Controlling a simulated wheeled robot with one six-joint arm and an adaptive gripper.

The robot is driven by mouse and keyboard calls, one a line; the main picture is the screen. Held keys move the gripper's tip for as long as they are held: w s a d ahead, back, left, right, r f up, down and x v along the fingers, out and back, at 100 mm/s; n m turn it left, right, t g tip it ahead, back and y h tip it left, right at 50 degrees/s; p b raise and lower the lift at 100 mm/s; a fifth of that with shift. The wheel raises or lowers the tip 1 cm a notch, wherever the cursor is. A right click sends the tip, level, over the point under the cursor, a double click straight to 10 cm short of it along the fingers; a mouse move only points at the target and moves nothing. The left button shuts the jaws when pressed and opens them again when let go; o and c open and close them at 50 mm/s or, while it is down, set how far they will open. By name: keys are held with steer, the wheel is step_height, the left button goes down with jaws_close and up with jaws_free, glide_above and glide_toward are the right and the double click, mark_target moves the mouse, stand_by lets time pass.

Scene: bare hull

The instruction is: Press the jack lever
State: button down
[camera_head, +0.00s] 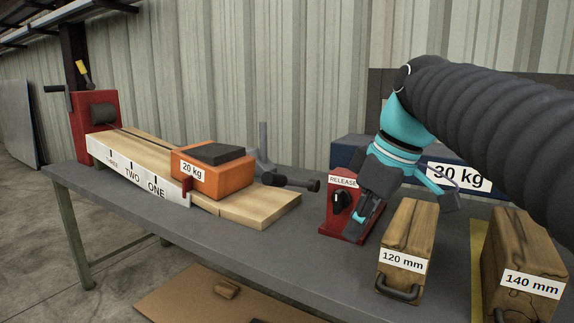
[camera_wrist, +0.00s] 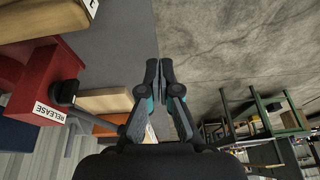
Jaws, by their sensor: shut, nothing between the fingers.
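A dark lever with a black grip (camera_head: 290,182) sticks out to the right beside the orange 20 kg block (camera_head: 210,172) in the head view. A grey upright part (camera_head: 263,143) stands behind it; its base is partly hidden. A red box labelled RELEASE (camera_head: 329,218) with a black knob (camera_head: 342,203) stands to the right of the lever. The red box also shows in the wrist view (camera_wrist: 40,75). My gripper (camera_head: 358,222) is shut and empty, pointing down by the right side of the red box. Its fingertips show in the wrist view (camera_wrist: 159,72).
Wooden blocks marked 120 mm (camera_head: 408,232) and 140 mm (camera_head: 522,255) stand at the right of the grey bench (camera_head: 250,240). A blue 30 kg block (camera_head: 345,152) is behind my gripper. A wooden track with a red winch (camera_head: 97,118) lies left. The bench front is clear between the track and red box.

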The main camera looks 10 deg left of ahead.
steer(key=s+d+f+m+t+h, duration=0.2)
steer(key=s+d+f+m, duration=0.4)
steer(key=f, duration=0.4)
steer(key=s+d+f+m+t+h, duration=0.1)
steer(key=s+d+f+m+t, duration=0.1)
steer(key=s+d+f+m, duration=0.4)
step_height(320, 180, down, 5)
steer(key=shift+s+d+r+m+h, duration=0.1)
steer(key=shift+s+d+m+h, duration=0.3)
steer(key=shift+s, duration=0.3)
steer(key=shift+a, duration=0.1)
